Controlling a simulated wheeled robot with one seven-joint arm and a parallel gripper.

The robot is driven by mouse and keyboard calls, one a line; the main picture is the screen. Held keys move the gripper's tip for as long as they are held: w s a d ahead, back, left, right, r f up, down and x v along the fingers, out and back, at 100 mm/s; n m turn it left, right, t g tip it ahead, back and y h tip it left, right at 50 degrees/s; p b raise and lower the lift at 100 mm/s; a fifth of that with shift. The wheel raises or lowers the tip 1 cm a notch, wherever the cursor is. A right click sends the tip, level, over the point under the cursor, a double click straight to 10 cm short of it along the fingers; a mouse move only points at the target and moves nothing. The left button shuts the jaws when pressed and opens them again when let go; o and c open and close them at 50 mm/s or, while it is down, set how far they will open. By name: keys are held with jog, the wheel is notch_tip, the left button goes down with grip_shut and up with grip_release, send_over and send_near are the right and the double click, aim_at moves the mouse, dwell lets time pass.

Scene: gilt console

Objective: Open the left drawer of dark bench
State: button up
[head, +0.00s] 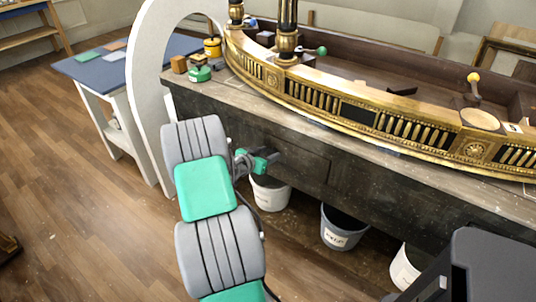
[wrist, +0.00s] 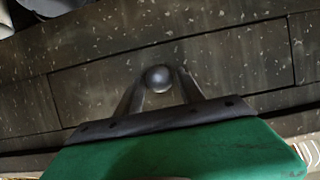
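The dark bench (head: 370,190) runs across the right of the head view, with its left drawer (head: 305,163) showing as a flush rectangular panel in the front. The drawer looks closed. My gripper (head: 270,158) is at the left part of this drawer front. In the wrist view, the drawer front (wrist: 235,62) fills the middle, and a round grey knob (wrist: 158,78) sits on it. My gripper (wrist: 160,80) has one finger on each side of the knob, with what looks like a narrow gap. The knob is hidden in the head view.
A gilt curved console piece (head: 350,110) lies on the bench top. Buckets (head: 270,193) stand on the floor under the bench. A white arch (head: 143,100) stands close at the bench's left end, beside a blue-topped table (head: 85,72).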

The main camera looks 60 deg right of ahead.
grip_shut()
dwell(1.1)
